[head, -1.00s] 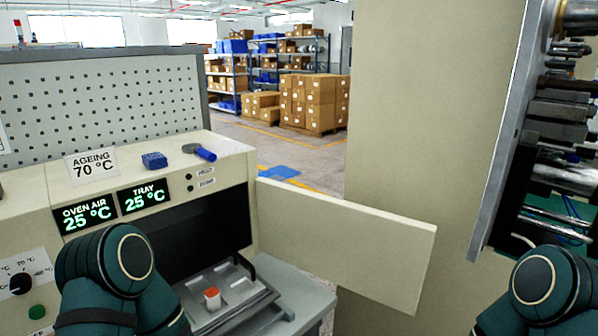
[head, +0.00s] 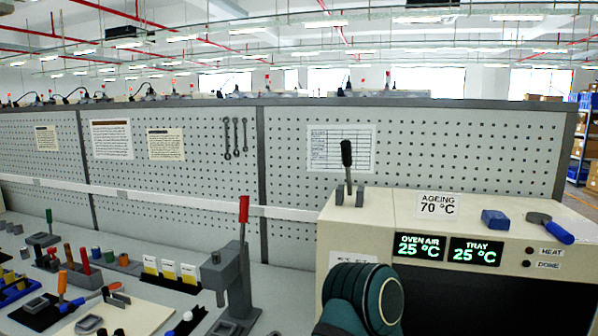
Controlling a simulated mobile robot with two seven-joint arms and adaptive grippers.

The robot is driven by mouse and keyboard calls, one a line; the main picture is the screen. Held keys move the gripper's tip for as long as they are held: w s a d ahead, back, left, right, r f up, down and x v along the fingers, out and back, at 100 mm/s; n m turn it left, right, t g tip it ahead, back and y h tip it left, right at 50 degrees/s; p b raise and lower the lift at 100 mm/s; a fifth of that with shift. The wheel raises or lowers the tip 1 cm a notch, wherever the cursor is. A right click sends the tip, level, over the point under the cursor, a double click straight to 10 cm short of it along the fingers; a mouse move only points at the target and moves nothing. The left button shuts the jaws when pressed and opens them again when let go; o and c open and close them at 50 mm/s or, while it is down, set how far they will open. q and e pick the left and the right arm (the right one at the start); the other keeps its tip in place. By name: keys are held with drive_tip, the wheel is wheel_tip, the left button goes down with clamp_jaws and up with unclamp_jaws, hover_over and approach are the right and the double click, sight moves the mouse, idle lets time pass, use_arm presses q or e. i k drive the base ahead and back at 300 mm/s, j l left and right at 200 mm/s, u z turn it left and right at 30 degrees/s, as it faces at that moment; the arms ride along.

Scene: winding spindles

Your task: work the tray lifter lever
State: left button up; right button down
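A lever with a black grip (head: 347,160) stands nearly upright in a grey bracket on top of the cream ageing oven (head: 375,215), towards its left end. No label on it can be read, so I cannot tell for sure that it is the tray lifter lever. The oven displays (head: 447,249) read 25 °C for oven air and for tray. One of my teal arm links shows in front of the oven at the bottom, well below the lever. Neither gripper is in view. The tray is out of view.
A grey press with a red-handled lever (head: 243,210) stands left of the oven. Several small tools and fixtures crowd the bench at the left. A blue block (head: 495,219) and a blue-handled tool (head: 549,228) lie on the oven top. A pegboard (head: 450,145) rises behind.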

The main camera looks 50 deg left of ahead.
sight(345, 145)
drive_tip(key=u, duration=1.35)
drive_tip(key=k+j+z, duration=0.2)
drive_tip(key=i+l, duration=0.05)
drive_tip(key=i, duration=0.05)
